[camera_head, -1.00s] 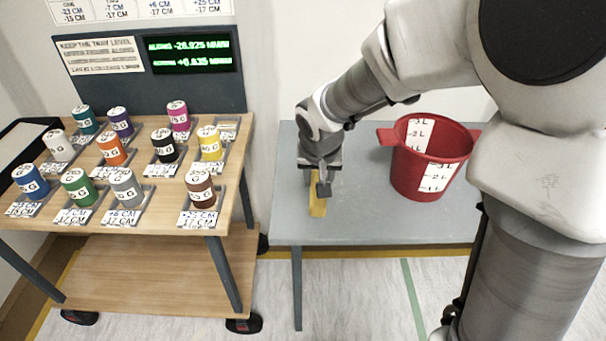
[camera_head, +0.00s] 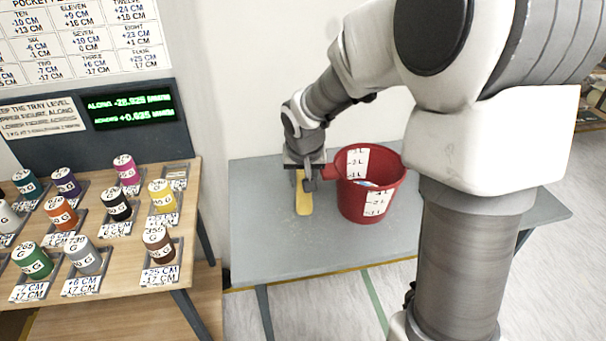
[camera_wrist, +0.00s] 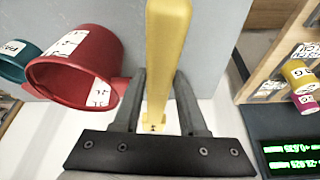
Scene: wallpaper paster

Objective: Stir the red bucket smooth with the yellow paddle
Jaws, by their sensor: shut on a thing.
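My gripper (camera_head: 305,180) is left of the bucket, over the table. It is shut on the yellow paddle (camera_head: 303,199), which hangs below it in the head view. In the wrist view the paddle (camera_wrist: 166,55) runs up between the two dark fingers (camera_wrist: 160,115). The paddle is outside the bucket.
A wooden trolley (camera_head: 190,215) with several labelled colour pots stands to the left, with a green-lit display (camera_head: 131,108) behind it. A teal container (camera_wrist: 14,60) shows beyond the bucket in the wrist view. The table front is clear.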

